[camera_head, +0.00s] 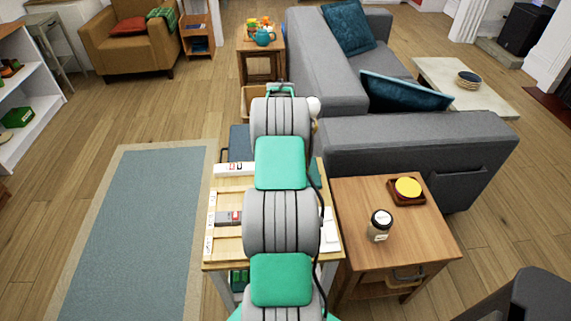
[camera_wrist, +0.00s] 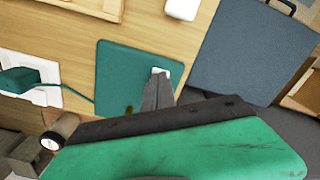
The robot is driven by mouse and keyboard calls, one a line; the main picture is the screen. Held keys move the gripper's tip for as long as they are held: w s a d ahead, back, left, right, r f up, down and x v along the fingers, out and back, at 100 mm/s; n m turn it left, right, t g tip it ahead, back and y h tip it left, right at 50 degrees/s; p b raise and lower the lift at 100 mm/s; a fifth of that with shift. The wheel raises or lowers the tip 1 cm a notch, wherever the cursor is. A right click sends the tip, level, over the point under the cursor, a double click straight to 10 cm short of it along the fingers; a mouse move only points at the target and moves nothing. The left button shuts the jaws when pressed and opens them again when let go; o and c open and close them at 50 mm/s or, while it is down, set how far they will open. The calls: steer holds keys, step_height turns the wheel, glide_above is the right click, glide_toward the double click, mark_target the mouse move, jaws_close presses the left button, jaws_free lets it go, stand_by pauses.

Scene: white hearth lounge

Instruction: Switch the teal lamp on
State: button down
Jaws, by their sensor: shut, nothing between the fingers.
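In the wrist view a flat teal square (camera_wrist: 122,75) lies on a wooden top, with a small white switch-like piece (camera_wrist: 161,71) at its right side. A teal cord runs from it to a teal plug (camera_wrist: 18,80) in a white socket strip (camera_wrist: 45,96). My gripper (camera_wrist: 158,88) is shut and empty, its tips at the white piece; I cannot tell whether they touch it. The gripper body hides the area below. No lit lamp shows, and the square's link to a lamp shade or bulb cannot be seen. In the head view my arm hides this spot.
A blue-grey case (camera_wrist: 245,50) lies right of the square. In the head view a wooden side table (camera_head: 420,235) with a jar (camera_head: 380,226) stands right of the workbench (camera_head: 227,183). A grey sofa (camera_head: 400,145) stands behind it. A rug (camera_head: 140,230) covers clear floor at left.

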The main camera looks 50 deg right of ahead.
steer(key=shift+f+b, duration=0.3)
steer(key=shift+f, duration=0.25)
steer(key=shift+a, duration=0.1)
steer(key=shift+r+p, duration=2)
steer(key=shift+r, duration=1.5)
